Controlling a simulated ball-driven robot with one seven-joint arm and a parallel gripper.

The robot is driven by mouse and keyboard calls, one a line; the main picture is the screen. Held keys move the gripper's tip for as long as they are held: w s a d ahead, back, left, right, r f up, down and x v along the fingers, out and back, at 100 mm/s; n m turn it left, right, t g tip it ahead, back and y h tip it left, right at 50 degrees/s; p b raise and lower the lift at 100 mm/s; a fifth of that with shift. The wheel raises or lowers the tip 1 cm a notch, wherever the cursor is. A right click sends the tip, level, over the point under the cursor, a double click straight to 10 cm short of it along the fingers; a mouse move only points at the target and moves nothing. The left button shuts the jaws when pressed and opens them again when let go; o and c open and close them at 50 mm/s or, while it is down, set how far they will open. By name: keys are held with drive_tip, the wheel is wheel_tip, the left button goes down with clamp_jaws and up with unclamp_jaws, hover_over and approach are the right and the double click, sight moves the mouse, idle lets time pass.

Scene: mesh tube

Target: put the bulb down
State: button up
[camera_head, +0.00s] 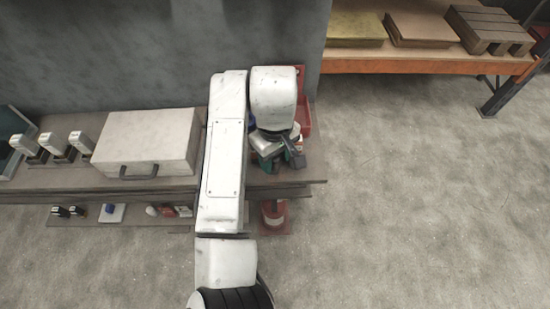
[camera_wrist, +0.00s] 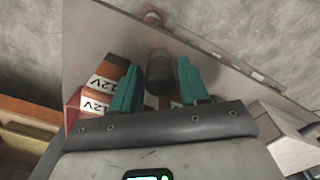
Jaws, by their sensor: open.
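My gripper (camera_wrist: 157,85) is open, with its two teal fingers apart, just above the workbench top. A dark, round-ended cylinder (camera_wrist: 160,72) shows between the fingers in the wrist view. It may be the bulb, but I cannot tell for sure, nor whether it touches either finger. In the head view my gripper (camera_head: 281,158) is over the right end of the bench (camera_head: 312,184). My wrist and arm hide what lies between the fingers there, and no bulb can be made out.
Boxes marked 12V (camera_wrist: 100,90) stand close left of the fingers in the wrist view. A red bin (camera_head: 304,115) is behind my gripper. A pale case (camera_head: 148,140) and several small white-topped devices (camera_head: 55,141) occupy the bench's left.

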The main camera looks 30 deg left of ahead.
wheel_tip(320, 180, up, 11)
drive_tip(key=p, duration=0.2)
